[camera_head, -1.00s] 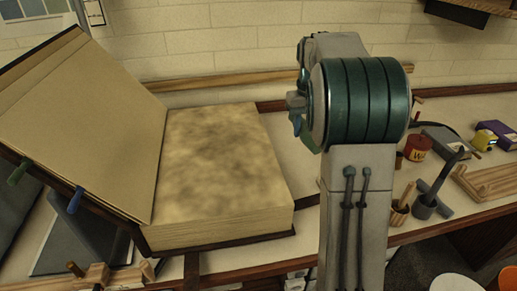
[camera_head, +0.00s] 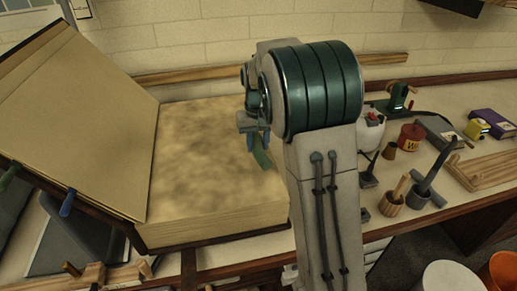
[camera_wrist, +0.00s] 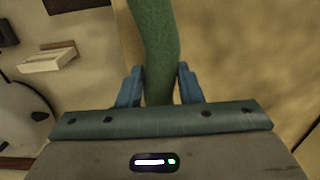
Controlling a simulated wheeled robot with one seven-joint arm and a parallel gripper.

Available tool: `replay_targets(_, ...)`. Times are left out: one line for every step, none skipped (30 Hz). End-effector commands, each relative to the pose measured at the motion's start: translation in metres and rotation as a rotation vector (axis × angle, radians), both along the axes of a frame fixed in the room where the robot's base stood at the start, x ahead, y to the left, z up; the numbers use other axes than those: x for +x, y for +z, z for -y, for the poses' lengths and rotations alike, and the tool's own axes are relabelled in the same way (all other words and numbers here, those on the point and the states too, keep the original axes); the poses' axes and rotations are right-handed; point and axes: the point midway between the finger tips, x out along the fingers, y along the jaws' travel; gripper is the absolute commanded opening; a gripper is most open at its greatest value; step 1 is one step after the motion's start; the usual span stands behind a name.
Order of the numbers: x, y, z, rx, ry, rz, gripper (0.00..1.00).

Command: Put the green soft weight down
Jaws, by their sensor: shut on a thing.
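The green soft weight (camera_wrist: 155,40) is a long, slightly bent green strip in the wrist view. My gripper (camera_wrist: 160,85) is shut on it, with one blue finger on each side. In the head view my gripper (camera_head: 251,142) is partly hidden by my arm, and the green weight (camera_head: 262,158) hangs below its blue fingers in front of the right part of a large open book (camera_head: 200,160). The book's right page block is thick with mottled tan paper. I cannot tell whether the weight touches the page.
The book's left side (camera_head: 80,120) stands raised at a slant, with green and blue handles (camera_head: 67,203) at its lower edge. Right of my arm, the bench holds a red tin (camera_head: 411,138), a mortar-like cup (camera_head: 418,196), a wooden rack (camera_head: 482,172) and a purple box (camera_head: 492,122).

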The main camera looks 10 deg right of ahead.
Motion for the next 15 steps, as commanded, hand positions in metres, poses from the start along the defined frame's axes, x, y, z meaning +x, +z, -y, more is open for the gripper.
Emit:
replay_targets(-0.001,-0.008,0.000,-0.001,0.000,-0.003,0.00)
replay_targets(-0.001,-0.013,0.000,-0.001,0.001,-0.004,0.00)
replay_targets(-0.001,-0.018,0.000,0.000,0.001,-0.003,0.00)
replay_targets(0.000,-0.022,0.000,0.000,0.001,-0.003,0.00)
replay_targets(0.000,-0.024,0.000,0.000,0.001,-0.003,0.00)
replay_targets(0.000,-0.027,0.000,0.000,0.000,-0.001,0.00)
replay_targets(0.000,-0.028,0.000,0.000,0.000,0.000,0.00)
replay_targets(0.000,-0.028,0.000,0.000,0.000,0.001,0.00)
replay_targets(0.000,-0.028,0.000,0.000,0.001,0.001,0.00)
replay_targets(0.000,-0.028,0.000,0.001,0.001,0.001,0.00)
replay_targets(0.000,-0.028,0.000,0.000,0.001,0.001,0.00)
replay_targets(0.000,-0.028,0.000,0.000,0.001,0.001,0.00)
replay_targets(0.000,-0.028,0.000,0.000,0.001,0.001,0.00)
replay_targets(0.000,-0.028,0.000,0.000,0.001,0.001,0.00)
replay_targets(0.000,-0.029,0.000,0.000,0.001,0.001,0.00)
